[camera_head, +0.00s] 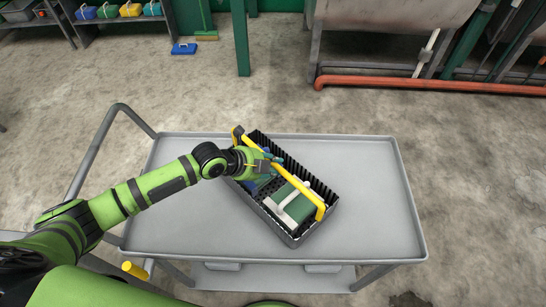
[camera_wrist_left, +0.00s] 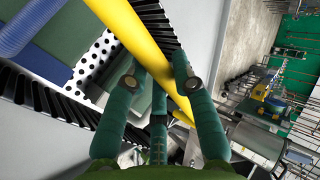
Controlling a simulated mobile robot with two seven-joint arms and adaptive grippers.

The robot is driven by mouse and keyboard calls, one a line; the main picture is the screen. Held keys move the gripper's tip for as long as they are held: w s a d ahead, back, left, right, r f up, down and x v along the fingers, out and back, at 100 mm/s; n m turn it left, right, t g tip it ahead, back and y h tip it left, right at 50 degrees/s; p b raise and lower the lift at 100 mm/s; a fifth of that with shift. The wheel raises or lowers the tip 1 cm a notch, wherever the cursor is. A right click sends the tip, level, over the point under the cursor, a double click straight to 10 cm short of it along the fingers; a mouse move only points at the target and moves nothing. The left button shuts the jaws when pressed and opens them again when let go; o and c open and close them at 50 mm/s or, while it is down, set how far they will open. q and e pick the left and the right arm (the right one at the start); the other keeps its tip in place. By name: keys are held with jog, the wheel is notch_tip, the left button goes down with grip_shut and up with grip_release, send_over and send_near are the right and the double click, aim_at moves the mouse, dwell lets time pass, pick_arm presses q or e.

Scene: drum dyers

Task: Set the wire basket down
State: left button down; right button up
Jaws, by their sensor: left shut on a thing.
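The wire basket (camera_head: 288,237) is black with ribbed walls and a yellow handle (camera_head: 293,181) running over it. It is at the middle of the grey cart top (camera_head: 365,215), turned at an angle; I cannot tell whether its base touches the surface. In it are a green and white item (camera_head: 295,205) and something blue (camera_head: 262,182). My left gripper (camera_head: 272,163) is shut on the yellow handle. In the left wrist view its fingers close around the handle (camera_wrist_left: 135,35), with the basket's ribbed wall (camera_wrist_left: 45,95) below. My right gripper is out of view.
The cart's push bar (camera_head: 95,150) rises at the left. The cart top is free to the right of the basket and in front of it. Beyond the cart are a green post (camera_head: 241,40), an orange pipe (camera_head: 430,86) and a blue item (camera_head: 184,48) on the floor.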

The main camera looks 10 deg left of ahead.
pick_arm(q)
jog(key=shift+w+d+r, duration=0.1)
jog(key=shift+w+r, duration=0.05)
jog(key=c, duration=1.3)
grip_release()
jog(key=shift+f, duration=0.25)
jog(key=shift+o, duration=1.3)
jog(key=shift+s, duration=0.2)
jog(key=shift+r, duration=0.15)
jog(key=b+v, duration=0.2)
jog(key=v, duration=1)
